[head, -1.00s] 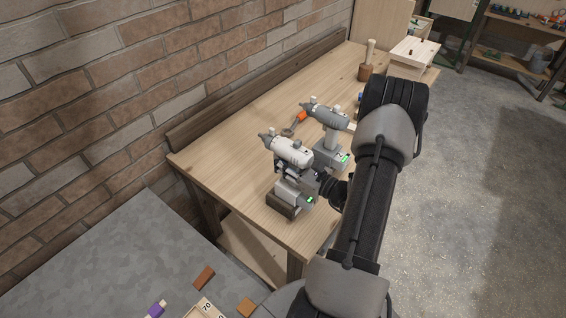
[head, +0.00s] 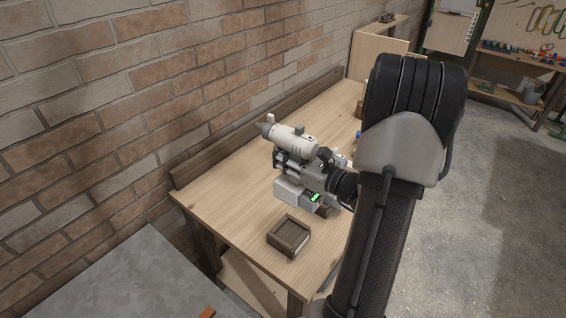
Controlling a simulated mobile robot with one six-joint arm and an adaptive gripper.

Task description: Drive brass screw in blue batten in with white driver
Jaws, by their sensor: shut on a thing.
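The white driver (head: 288,141) is in my gripper (head: 298,167), which is shut around its handle. The driver's nose points to the upper left, and its grey base with a green light (head: 305,195) hangs below my gripper. It is held above the wooden workbench (head: 225,208), clear of a small dark wooden stand (head: 289,236). I see no brass screw and no batten that I can make out as blue. My arm hides part of the bench's right side.
A brick wall (head: 130,90) runs along the bench's left side. A grey surface (head: 130,275) lies at the lower left. Another brown stand (head: 325,211) shows partly behind the driver. A small blue thing (head: 357,135) is farther back. The floor at right is open.

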